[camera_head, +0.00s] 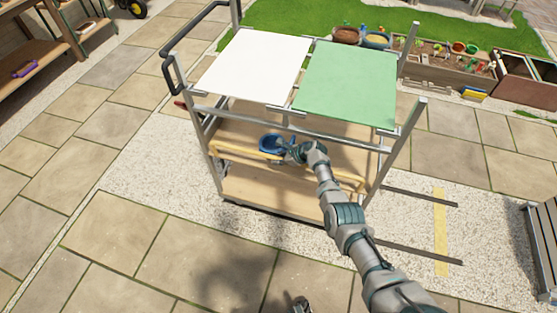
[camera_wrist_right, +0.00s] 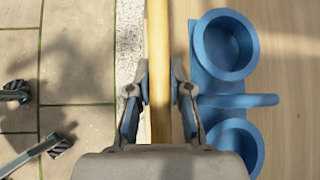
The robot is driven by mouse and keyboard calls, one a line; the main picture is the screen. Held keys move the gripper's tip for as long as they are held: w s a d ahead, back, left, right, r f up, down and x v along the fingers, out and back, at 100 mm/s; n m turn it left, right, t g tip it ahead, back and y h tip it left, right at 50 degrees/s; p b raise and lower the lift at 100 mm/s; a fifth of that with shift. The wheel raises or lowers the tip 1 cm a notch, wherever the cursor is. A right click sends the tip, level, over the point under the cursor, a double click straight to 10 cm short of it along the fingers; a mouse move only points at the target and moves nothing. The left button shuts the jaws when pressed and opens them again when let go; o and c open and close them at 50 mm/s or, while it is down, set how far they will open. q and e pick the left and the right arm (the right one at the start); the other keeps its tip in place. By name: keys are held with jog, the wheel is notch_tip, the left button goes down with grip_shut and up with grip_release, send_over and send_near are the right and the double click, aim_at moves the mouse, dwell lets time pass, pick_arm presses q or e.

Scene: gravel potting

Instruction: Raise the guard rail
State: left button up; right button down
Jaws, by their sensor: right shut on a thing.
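The guard rail is a yellow wooden bar (camera_head: 236,152) along the front of the cart's middle shelf. My right gripper (camera_head: 288,154) reaches it from the front and is shut on it, just right of a blue holder. In the right wrist view the rail (camera_wrist_right: 158,40) runs between the two fingers (camera_wrist_right: 159,85), one on each side. Parts of what may be my left gripper show at the bottom edge of the head view (camera_head: 302,305); its jaws are not clear there.
A blue holder (camera_head: 270,144) with two round cups (camera_wrist_right: 229,45) sits on the shelf close behind the rail. The cart's top has a white panel (camera_head: 255,68) and a green panel (camera_head: 348,85). Paving in front is clear. A slatted bench (camera_head: 543,245) stands at right.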

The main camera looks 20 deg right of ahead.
jog(key=shift+w+a+r, duration=0.1)
jog(key=shift+a, duration=0.05)
jog(key=c, duration=1.1)
grip_release()
jog(key=shift+o, duration=0.2)
jog(key=shift+s+d+r, duration=0.4)
jog(key=shift+d, duration=0.15)
jog(key=v, duration=0.5)
jog(key=shift+s+r, duration=0.1)
jog(key=shift+r, duration=0.15)
jog(key=shift+s+d, duration=0.1)
